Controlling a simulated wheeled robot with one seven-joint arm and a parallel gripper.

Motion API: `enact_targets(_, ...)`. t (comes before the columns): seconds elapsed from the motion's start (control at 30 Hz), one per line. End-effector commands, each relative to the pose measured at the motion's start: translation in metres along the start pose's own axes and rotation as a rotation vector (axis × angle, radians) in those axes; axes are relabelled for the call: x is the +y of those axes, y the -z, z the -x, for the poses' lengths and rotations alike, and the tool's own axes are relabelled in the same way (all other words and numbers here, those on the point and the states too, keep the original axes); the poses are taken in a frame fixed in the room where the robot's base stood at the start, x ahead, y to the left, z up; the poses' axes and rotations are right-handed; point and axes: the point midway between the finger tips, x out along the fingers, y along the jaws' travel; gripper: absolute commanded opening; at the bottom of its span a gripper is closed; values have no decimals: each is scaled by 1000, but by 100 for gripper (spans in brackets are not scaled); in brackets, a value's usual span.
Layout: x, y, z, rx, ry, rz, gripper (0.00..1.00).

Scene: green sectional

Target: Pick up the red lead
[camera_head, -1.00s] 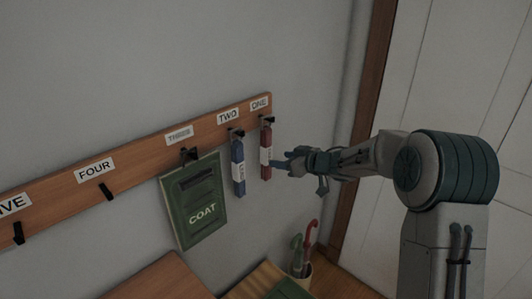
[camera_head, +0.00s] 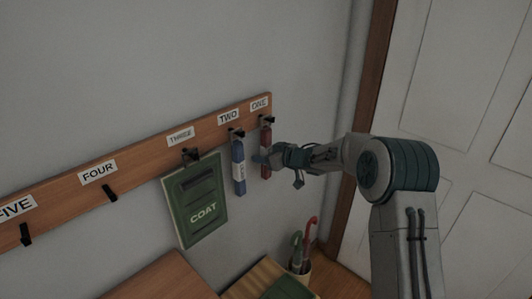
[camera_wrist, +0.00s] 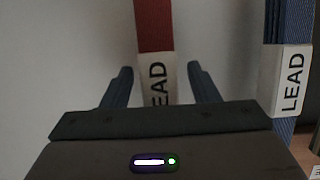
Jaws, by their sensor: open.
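The red lead (camera_head: 266,136) hangs from the hook under the ONE label on the wooden rail. In the wrist view the red lead (camera_wrist: 154,28) runs down between my gripper's two fingers, its white LEAD label partly hidden behind the gripper body. My gripper (camera_head: 262,158) is open at the red lead's lower half; in the wrist view my gripper (camera_wrist: 160,82) has one finger on each side with gaps, not closed on it. The blue lead (camera_head: 238,153) hangs under TWO, and in the wrist view the blue lead (camera_wrist: 291,60) is right of the fingers.
The wooden rail (camera_head: 75,193) carries hooks labelled ONE to FIVE. A green COAT bag (camera_head: 198,205) hangs under THREE. An umbrella stand (camera_head: 301,267) and a bench (camera_head: 165,280) stand below. A panelled door (camera_head: 470,80) is at the right.

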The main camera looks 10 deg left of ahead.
Motion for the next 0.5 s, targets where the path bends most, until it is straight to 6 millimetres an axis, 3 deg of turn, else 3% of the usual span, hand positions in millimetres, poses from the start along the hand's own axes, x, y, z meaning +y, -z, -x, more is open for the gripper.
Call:
enact_targets(0.03,0,0,0,0,0,0,55)
enact_targets(0.2,0,0,0,0,0,0,7)
enact_targets(0.5,0,1,1,1,0,0,5)
